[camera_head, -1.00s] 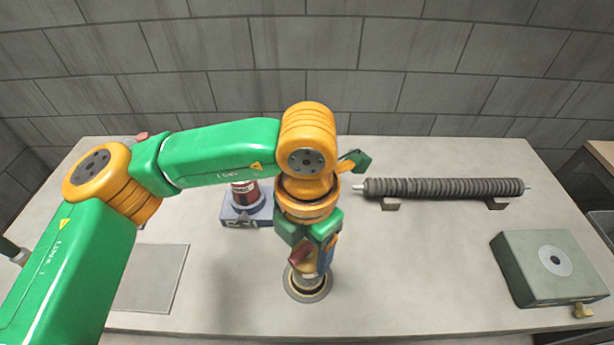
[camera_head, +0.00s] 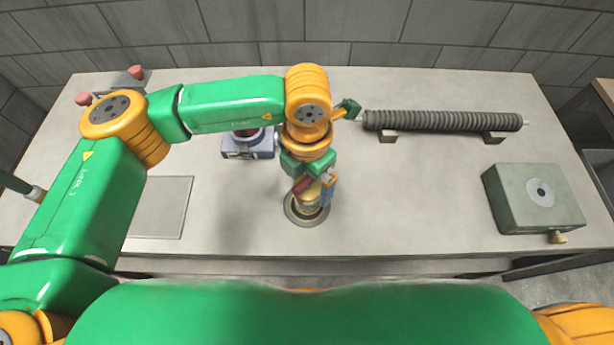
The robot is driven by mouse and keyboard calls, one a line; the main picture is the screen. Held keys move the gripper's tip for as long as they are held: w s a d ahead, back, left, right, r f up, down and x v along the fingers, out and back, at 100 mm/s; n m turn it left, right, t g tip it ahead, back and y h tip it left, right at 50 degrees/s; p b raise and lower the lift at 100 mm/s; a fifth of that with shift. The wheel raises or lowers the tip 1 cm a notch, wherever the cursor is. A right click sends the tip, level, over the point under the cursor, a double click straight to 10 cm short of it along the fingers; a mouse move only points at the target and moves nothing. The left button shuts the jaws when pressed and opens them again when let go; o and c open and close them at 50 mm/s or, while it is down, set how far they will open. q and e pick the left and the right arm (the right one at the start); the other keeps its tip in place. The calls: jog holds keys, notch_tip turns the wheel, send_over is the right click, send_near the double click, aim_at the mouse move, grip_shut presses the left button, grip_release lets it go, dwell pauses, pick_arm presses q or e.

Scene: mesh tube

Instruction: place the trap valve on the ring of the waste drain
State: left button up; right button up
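The waste drain (camera_head: 292,212) is a round ring set into the table, near its front edge. The trap valve (camera_head: 310,197) is a small brass-coloured piece, seen between my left gripper's fingers and directly over the drain. My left gripper (camera_head: 315,188) points down and appears closed around the valve. The fingers and wrist hide part of the valve. I cannot tell whether the valve's bottom touches the ring. My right gripper is out of view.
A dark ribbed tube (camera_head: 440,121) lies on two supports at the back right. A grey-green box (camera_head: 510,205) with a brass tap stands at the right. A blue-grey block (camera_head: 236,148) stands behind the drain. A flat grey plate (camera_head: 160,208) lies at the left.

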pick_arm(q)
jog(key=shift+r, duration=0.35)
notch_tip(320, 180, up, 12)
jog(key=b, duration=0.1)
jog(key=shift+f+b, duration=0.15)
jog(key=shift+b, duration=0.25)
